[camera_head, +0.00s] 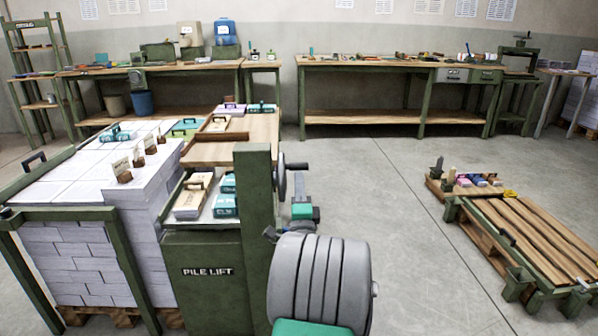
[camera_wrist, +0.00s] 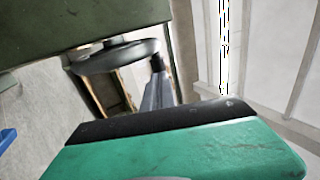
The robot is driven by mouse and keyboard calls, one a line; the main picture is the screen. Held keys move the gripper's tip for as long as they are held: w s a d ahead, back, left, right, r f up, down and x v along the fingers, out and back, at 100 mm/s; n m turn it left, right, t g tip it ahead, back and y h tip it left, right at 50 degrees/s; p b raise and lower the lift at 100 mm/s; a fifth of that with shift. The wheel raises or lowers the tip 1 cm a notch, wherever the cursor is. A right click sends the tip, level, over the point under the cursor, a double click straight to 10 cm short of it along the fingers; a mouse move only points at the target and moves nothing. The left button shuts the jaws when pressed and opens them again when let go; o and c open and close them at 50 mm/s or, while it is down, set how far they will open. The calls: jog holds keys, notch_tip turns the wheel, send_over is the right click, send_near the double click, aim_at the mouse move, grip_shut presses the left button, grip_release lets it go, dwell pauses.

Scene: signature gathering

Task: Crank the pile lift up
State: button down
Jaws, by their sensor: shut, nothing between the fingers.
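The pile lift (camera_head: 207,295) is a green, labelled machine at the centre left of the head view. Its dark crank wheel (camera_head: 280,176) is on the right side of the green column, with a handle (camera_head: 297,166) sticking out to the right. The wheel also shows at upper left in the wrist view (camera_wrist: 115,57), with the dark handle (camera_wrist: 157,63) at its right edge. My gripper (camera_head: 299,180) is shut and empty, its grey fingers close by the handle. Whether they touch it I cannot tell.
Stacked paper (camera_head: 70,255) stands left of the lift inside a green frame. A wooden top (camera_head: 225,152) with boxes adjoins the column. A low slatted pallet stand (camera_head: 535,235) is at right. Workbenches (camera_head: 390,62) line the back wall. The floor between is open.

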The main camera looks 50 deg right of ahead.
jog(key=shift+w+d+r, duration=0.15)
jog(key=shift+w+d, duration=0.15)
jog(key=shift+d, duration=0.05)
jog(key=shift+r+p, duration=0.2)
jog(key=shift+p, duration=0.2)
jog(key=shift+r+p, duration=0.15)
jog(key=shift+p, duration=0.3)
jog(key=shift+y+p, duration=0.3)
jog(key=shift+p, duration=0.3)
jog(key=shift+d+r+g+p, duration=0.1)
jog(key=shift+r+g+p, duration=0.15)
jog(key=shift+p, duration=0.55)
